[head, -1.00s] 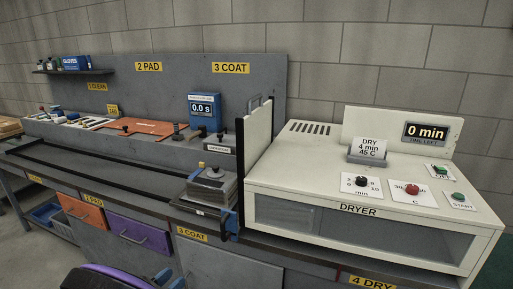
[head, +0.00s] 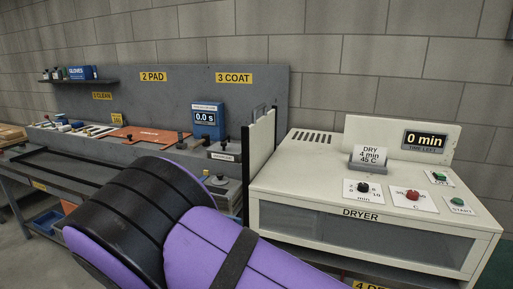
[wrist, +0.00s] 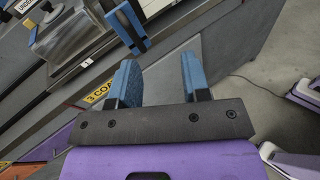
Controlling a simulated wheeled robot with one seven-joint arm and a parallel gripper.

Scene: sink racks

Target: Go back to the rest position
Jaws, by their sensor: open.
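My gripper (wrist: 160,82) shows in the wrist view with its two blue fingers apart and nothing between them. It hangs over the front edge of the bench, near the yellow "3 COAT" label (wrist: 99,92). In the head view my purple and black arm crosses the lower middle, and the gripper itself is not seen there. The arm hides much of the bench front and part of the coat station. The white dryer (head: 345,196) stands to the right of the arm, its display reading 0 min.
A blue timer (head: 208,120) reading 0.0 s stands at the coat station. An orange pad (head: 140,137) lies further left. A raised white door panel (head: 261,150) stands at the dryer's left side. In the wrist view, a blue-handled metal piece (wrist: 126,27) lies beyond the fingers.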

